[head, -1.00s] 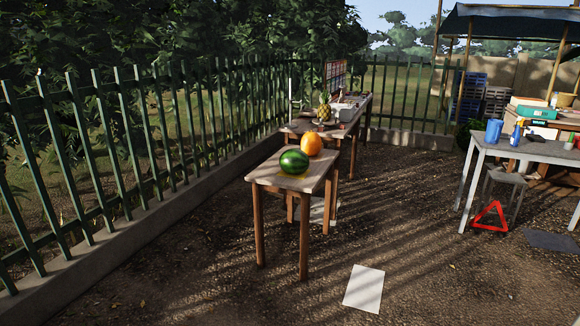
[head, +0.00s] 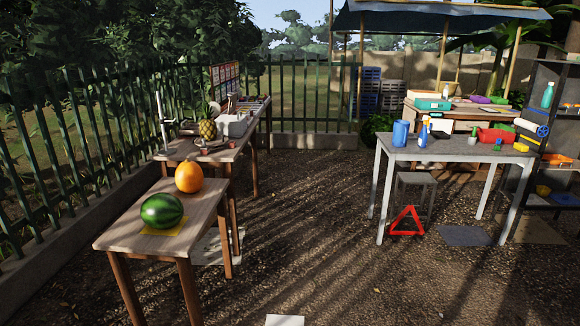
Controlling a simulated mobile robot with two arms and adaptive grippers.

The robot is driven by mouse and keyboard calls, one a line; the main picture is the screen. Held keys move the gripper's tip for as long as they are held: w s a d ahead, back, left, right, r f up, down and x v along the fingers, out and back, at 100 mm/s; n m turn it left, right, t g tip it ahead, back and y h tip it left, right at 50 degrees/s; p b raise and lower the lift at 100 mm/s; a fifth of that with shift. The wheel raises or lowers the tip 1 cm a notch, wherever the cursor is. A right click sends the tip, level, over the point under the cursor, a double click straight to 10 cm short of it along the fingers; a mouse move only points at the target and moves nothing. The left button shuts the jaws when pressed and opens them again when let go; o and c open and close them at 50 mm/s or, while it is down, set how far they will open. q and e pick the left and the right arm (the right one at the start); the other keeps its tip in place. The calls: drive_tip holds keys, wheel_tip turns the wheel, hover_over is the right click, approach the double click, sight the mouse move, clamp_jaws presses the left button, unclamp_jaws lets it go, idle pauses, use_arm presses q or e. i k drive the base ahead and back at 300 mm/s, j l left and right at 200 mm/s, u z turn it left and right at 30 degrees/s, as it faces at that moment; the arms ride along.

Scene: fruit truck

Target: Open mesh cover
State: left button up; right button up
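I cannot make out a mesh cover in the head view. On the near wooden table (head: 120,238) at the left lie a watermelon (head: 162,211) on a yellow sheet and an orange round fruit (head: 188,177) behind it. A longer wooden table (head: 180,150) stands behind, with a pineapple (head: 208,129), a pale box-like item (head: 233,124) and small items too small to tell. Neither of my grippers is in view.
A grey table (head: 450,149) with a blue container (head: 400,133) and tools stands at the right. A red warning triangle (head: 406,222) stands on the ground by it. A dark shelf (head: 545,100) is at the far right. A green fence (head: 60,165) runs along the left.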

sight(227, 125)
drive_tip(key=i, duration=2.45)
drive_tip(key=i+l+u, duration=0.1)
drive_tip(key=i+u, duration=0.35)
drive_tip(key=i+l+u, duration=0.45)
drive_tip(key=i, duration=0.2)
drive_tip(key=i+l+u, duration=0.45)
drive_tip(key=i+j, duration=0.05)
